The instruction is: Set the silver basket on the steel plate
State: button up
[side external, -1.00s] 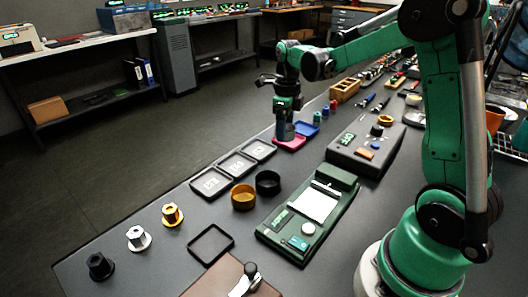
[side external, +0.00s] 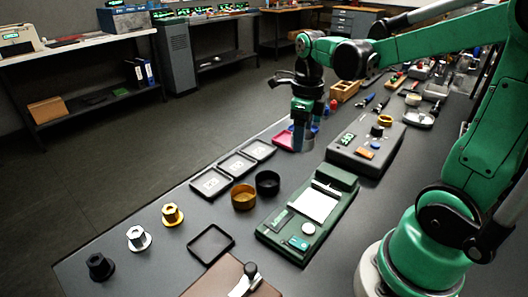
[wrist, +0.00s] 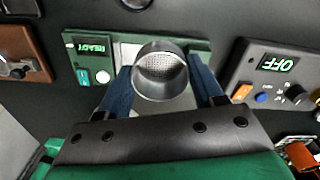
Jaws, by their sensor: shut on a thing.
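The silver basket (wrist: 160,75) is a round metal cup with a mesh floor, seen from above in the wrist view. My gripper (side external: 302,140) is shut on it, with one blue finger on each side. In the side external view they are beside the pink tray, and the basket is mostly hidden by the fingers. The steel plate (side external: 313,204) is a pale square on the green scale (side external: 290,238), nearer the camera than my gripper. In the wrist view the plate shows behind the basket, partly covered by it.
The pink tray (side external: 283,139) is just left of my gripper. A grey control box (side external: 365,150) stands to the right of it. Gold (side external: 243,197) and black (side external: 267,183) rings and several black trays (side external: 238,164) lie left of the scale.

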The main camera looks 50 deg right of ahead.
send_over(314, 204)
notch_tip(314, 204, down, 5)
jog(key=shift+w+d+r, duration=0.1)
jog(key=shift+f, duration=2.15)
jog(key=shift+f, duration=0.6)
dwell(0.5)
jog(key=o, duration=1.3)
jog(key=shift+c, duration=0.9)
jog(key=shift+o, duration=0.8)
jog(key=shift+r, duration=0.15)
